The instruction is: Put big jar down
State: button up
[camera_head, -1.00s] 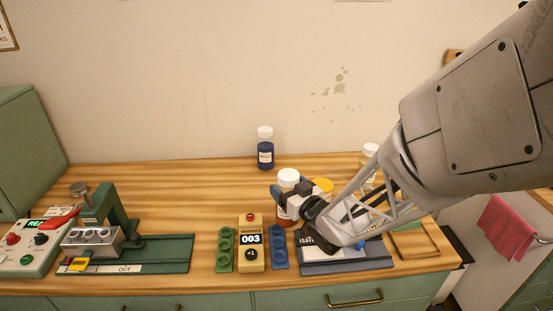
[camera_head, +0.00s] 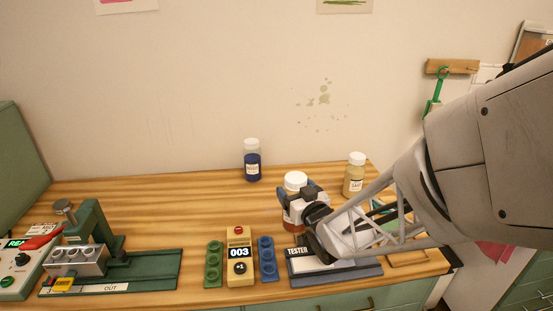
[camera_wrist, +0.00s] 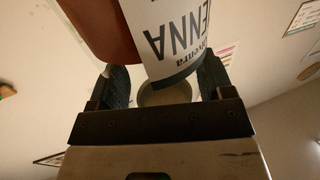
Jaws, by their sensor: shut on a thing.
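The big jar (camera_head: 295,182) has a white lid and red-brown contents. It stands upright in my gripper (camera_head: 302,197), behind the tester (camera_head: 335,270). The gripper and wrist hide part of its body, and I cannot tell whether its base touches the table. In the wrist view the jar's white label (camera_wrist: 172,40), with letters ending in "ENNA", and its red-brown side (camera_wrist: 100,30) show between the dark fingers of my gripper (camera_wrist: 165,85). The gripper is shut on the jar.
A dark blue jar (camera_head: 252,165) stands at the back of the wooden table (camera_head: 150,205). A pale yellow jar (camera_head: 354,180) stands to the right. The counter (camera_head: 240,258) sits between green (camera_head: 213,264) and blue (camera_head: 267,258) trays. The table's back left is clear.

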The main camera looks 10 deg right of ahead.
jog(key=s+d+r+m+h, duration=0.3)
jog(key=s+d+r+h, duration=0.1)
jog(key=d, duration=0.3)
jog(key=shift+d+m+t+h, duration=0.25)
jog(key=shift+m+t+h, duration=0.05)
jog(key=shift+h, duration=0.4)
jog(key=shift+w, duration=0.1)
jog(key=w+f, duration=0.1)
jog(key=w, duration=1.5)
jog(key=shift+d+f, duration=0.25)
jog(key=shift+d, duration=0.2)
jog(key=shift+s, duration=0.1)
jog(key=shift+f, duration=1.9)
jog(key=o, duration=1.5)
jog(key=shift+s, duration=0.1)
